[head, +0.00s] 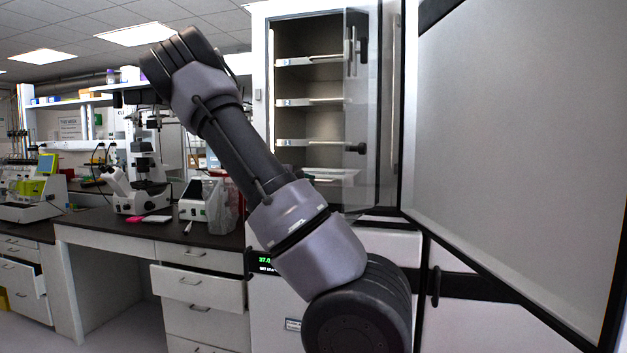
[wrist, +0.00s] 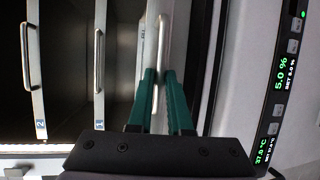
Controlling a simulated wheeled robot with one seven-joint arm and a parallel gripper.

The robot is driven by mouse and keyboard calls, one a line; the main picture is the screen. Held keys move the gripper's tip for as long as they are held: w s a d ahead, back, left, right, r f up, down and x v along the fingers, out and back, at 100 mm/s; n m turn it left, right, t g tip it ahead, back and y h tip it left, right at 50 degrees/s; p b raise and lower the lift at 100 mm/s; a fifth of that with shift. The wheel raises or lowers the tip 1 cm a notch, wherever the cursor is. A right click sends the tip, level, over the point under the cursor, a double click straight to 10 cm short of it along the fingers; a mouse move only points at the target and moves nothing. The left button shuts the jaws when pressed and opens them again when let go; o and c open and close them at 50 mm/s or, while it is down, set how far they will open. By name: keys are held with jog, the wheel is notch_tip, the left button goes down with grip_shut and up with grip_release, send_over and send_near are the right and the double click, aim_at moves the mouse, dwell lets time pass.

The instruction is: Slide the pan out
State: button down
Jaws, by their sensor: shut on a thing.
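In the wrist view, my gripper (wrist: 163,80) has its two green fingers shut on the metal handle (wrist: 161,35) of a pan. The pan's pale front (wrist: 150,22) stands just behind the handle, nearest the display side of the cabinet. In the head view, the lowest pan (head: 340,177) shows as a pale, flat tray inside the open incubator cabinet (head: 259,75). My arm crosses in front of the cabinet and hides part of the lower opening.
Several other shelf pans (head: 310,101) sit above it; two handles (wrist: 98,75) show in the wrist view. A clear inner door (head: 361,100) and a large outer door (head: 520,140) stand open at right. A lab bench (head: 100,222) with a microscope (head: 135,195) is at left.

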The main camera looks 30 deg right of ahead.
jog(key=shift+s+a, duration=0.8)
jog(key=shift+a, duration=0.15)
jog(key=c, duration=1.1)
grip_release()
jog(key=v, duration=1)
jog(key=shift+a+r, duration=0.1)
jog(key=shift+a, duration=0.25)
